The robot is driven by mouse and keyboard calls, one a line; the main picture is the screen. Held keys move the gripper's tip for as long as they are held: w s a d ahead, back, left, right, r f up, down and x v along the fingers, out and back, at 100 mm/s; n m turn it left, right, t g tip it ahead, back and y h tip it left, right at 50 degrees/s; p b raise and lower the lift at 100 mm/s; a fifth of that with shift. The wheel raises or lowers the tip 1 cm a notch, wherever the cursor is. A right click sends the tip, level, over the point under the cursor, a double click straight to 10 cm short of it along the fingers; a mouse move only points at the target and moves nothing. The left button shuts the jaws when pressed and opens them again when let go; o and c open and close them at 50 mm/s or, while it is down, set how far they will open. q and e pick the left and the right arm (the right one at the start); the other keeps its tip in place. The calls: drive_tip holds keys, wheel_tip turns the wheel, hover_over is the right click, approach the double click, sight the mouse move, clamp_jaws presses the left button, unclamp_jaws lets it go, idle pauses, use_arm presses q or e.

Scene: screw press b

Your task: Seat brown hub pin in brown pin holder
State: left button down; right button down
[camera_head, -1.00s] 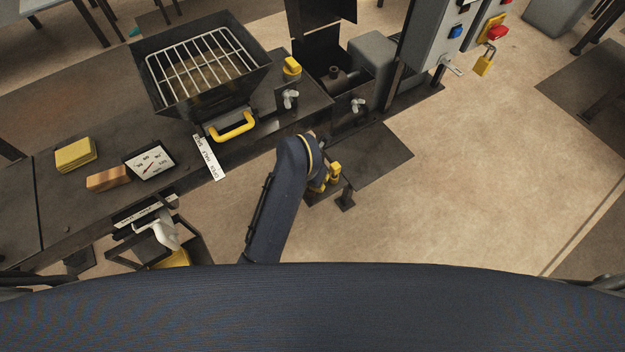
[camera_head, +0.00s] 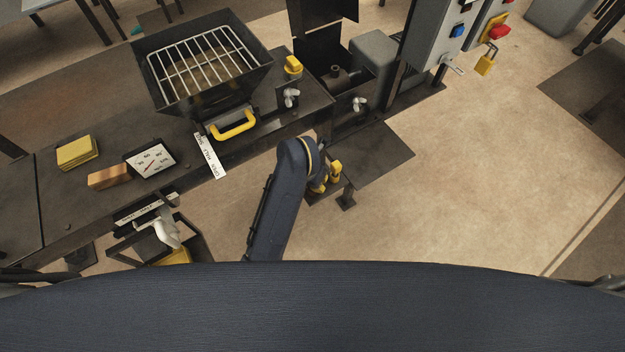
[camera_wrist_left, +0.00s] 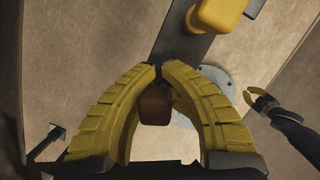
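My left gripper (camera_wrist_left: 158,74) has yellow ribbed fingers whose tips come together. A brown blocky piece (camera_wrist_left: 155,107), which looks like the brown hub pin, sits between them. In the head view my left gripper (camera_head: 322,180) is small and partly hidden by my arm, and the pin cannot be made out. A yellow piece (camera_wrist_left: 218,14) on a dark bar (camera_wrist_left: 182,42) lies just beyond the fingertips. My right gripper (camera_wrist_left: 262,98) shows small at the right of the wrist view, its yellow fingers apart and empty. I cannot make out the brown pin holder.
A dark bench (camera_head: 110,195) carries a hopper with a wire grid (camera_head: 205,60), a yellow handle (camera_head: 233,125), a gauge (camera_head: 150,158), a brown block (camera_head: 109,176) and a yellow block (camera_head: 77,152). A control box (camera_head: 440,35) stands at the back right.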

use_arm(q)
drive_tip(key=shift+s+d+f, duration=0.1)
drive_tip(key=shift+s+d, duration=0.2)
drive_tip(key=shift+d, duration=0.1)
drive_tip(key=c, duration=1.7)
unclamp_jaws()
drive_tip(key=shift+a, duration=0.1)
drive_tip(key=shift+c, duration=0.2)
drive_tip(key=shift+o, duration=1.4)
drive_tip(key=shift+s+d, duration=0.1)
drive_tip(key=shift+d, duration=0.1)
drive_tip(key=shift+w+v, duration=0.15)
drive_tip(key=shift+v, duration=0.7)
drive_tip(key=shift+w+v, duration=0.1)
drive_tip(key=shift+v, duration=0.7)
drive_tip(key=v, duration=0.6)
drive_tip(key=shift+s+a, duration=0.2)
drive_tip(key=shift+a, duration=0.15)
